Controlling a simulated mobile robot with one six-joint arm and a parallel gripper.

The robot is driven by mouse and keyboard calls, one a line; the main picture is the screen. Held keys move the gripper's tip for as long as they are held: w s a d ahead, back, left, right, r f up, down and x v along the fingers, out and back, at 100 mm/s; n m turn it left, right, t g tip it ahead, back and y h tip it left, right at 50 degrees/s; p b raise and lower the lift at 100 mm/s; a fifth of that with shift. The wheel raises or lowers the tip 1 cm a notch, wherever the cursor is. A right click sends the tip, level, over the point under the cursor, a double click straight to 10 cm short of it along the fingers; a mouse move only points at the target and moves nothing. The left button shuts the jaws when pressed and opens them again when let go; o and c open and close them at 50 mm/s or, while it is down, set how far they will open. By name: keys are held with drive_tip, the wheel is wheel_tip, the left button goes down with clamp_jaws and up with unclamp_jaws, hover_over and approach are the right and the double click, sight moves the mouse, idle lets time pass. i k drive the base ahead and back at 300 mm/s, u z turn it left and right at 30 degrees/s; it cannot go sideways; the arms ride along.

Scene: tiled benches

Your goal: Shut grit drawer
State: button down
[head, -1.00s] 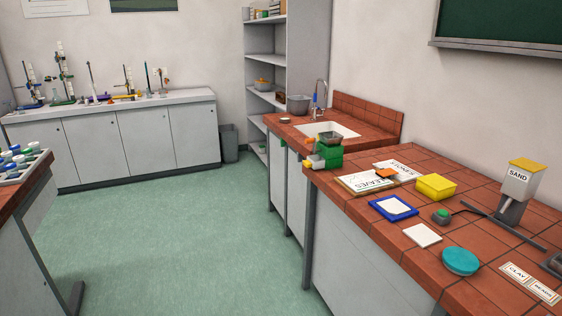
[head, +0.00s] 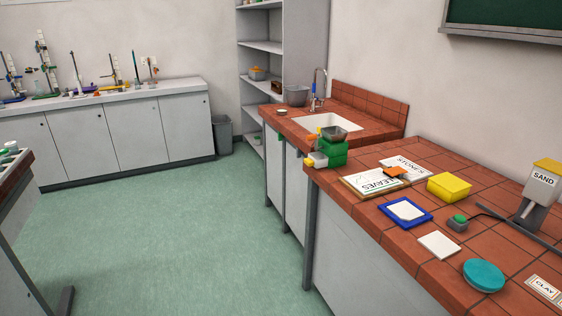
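No drawer is labelled grit in the head view. A green box-like unit (head: 334,155) stands at the far left corner of the near tiled bench, with a grey metal pan (head: 334,134) on top. A pale block (head: 316,159) with a green end juts from its left side, low down. It may be a pulled-out drawer, but it is too small to tell. A small orange part (head: 311,137) sticks out above it. My gripper is not in view.
The near bench (head: 410,240) holds a LEAVES board (head: 376,182), a yellow box (head: 450,187), a blue-framed tray (head: 404,212), a teal disc (head: 484,275) and a SAND dispenser (head: 543,187). A sink (head: 335,121) lies behind. The green floor (head: 190,240) is clear between benches.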

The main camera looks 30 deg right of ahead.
sight(318, 159)
drive_tip(key=u, duration=0.85)
drive_tip(key=i, duration=0.95)
drive_tip(key=u, duration=0.55)
